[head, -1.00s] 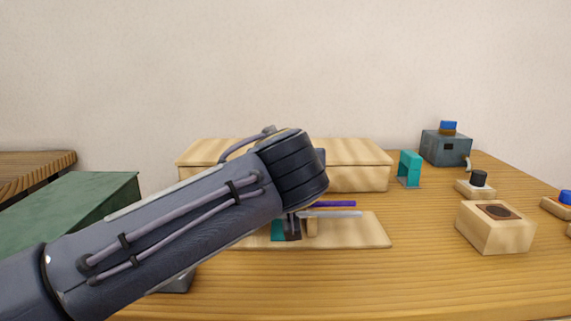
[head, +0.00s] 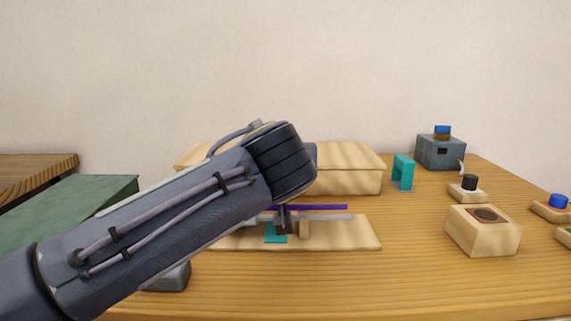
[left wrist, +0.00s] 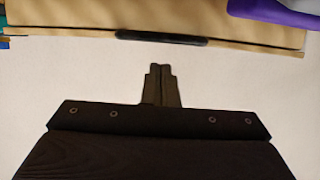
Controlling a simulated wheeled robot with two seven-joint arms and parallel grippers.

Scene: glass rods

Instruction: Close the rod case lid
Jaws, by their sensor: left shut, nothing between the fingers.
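A long pale wooden box (head: 350,180), which looks like the rod case, stands at the back of the table in the head view. Its top looks flat; my left arm hides its middle, so I cannot tell how the lid stands. My left gripper (head: 283,225) points down in front of the box, over a rod stand, and looks empty. In the left wrist view its fingertips (left wrist: 160,68) are together. A pale wooden panel (left wrist: 70,22) with a dark strip (left wrist: 161,38) on its edge lies beyond them, with a visible gap. My right gripper is not in view.
A pale board (head: 355,236) bears a stand with a purple rod (head: 325,207) and a grey rod (head: 335,216), close to my gripper. To the right are a teal bracket (head: 403,170), a grey device (head: 438,152) and a wooden block (head: 483,232).

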